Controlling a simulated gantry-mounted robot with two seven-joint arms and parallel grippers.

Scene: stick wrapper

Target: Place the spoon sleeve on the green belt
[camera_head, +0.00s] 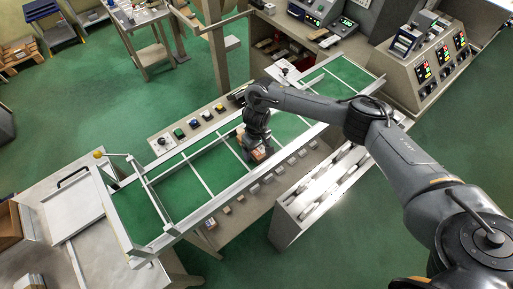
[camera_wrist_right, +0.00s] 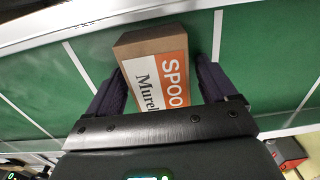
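The spoon sleeve is a brown box with an orange and white label reading "SPOO". It sits between the fingers of my right gripper (camera_wrist_right: 158,85) in the right wrist view (camera_wrist_right: 155,62). Whether the sleeve touches the belt is hard to tell. My left gripper is out of view.
Metal rails and white crossbars divide the belt. A button panel (camera_head: 195,126) runs along its far side. A metal rack (camera_head: 320,195) stands at the near right. A metal table (camera_head: 75,215) is at the left end. Belt sections on both sides of the gripper are clear.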

